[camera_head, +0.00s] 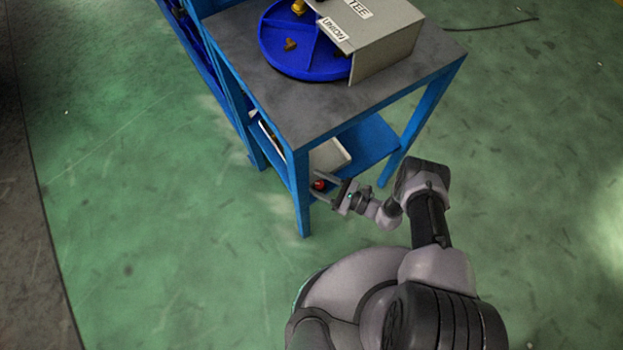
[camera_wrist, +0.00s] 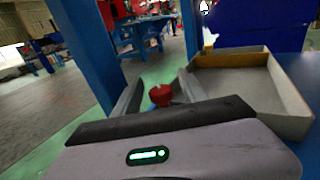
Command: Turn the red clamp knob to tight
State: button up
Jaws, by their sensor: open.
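The red clamp knob (camera_wrist: 160,95) shows in the wrist view between the two fingers of my gripper (camera_wrist: 158,92). In the head view the red knob (camera_head: 319,184) is small, beside the near leg of the blue stand, under its top. My gripper (camera_head: 322,187) is open there, with one finger on each side of the knob. I cannot tell whether the fingers touch it. The knob's mount is mostly hidden, and no tight mark can be made out.
The blue stand (camera_head: 303,190) has a grey top (camera_head: 240,50) with a round blue tray (camera_head: 276,62) and a labelled grey box (camera_head: 385,50). A shallow open box (camera_wrist: 280,97) sits on the lower shelf, right of the knob. Green floor (camera_head: 530,200) is clear at the right.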

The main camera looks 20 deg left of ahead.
jog(key=shift+w+a, duration=0.2)
jog(key=shift+a, duration=0.8)
grip_shut()
jog(key=shift+m+t, duration=0.4)
jog(key=shift+t, duration=0.2)
jog(key=m+t+h, duration=0.1)
jog(key=t, duration=0.1)
jog(key=w+m+t+h, duration=0.1)
jog(key=m+t, duration=0.1)
jog(key=shift+d+t, duration=0.15)
jog(key=shift+t, duration=0.15)
jog(key=shift+w+d+m+t+h, duration=0.15)
jog(key=shift+w+m+t+h, duration=0.05)
jog(key=shift+m+t+h, duration=0.9)
jog(key=shift+w, duration=0.1)
grip_release()
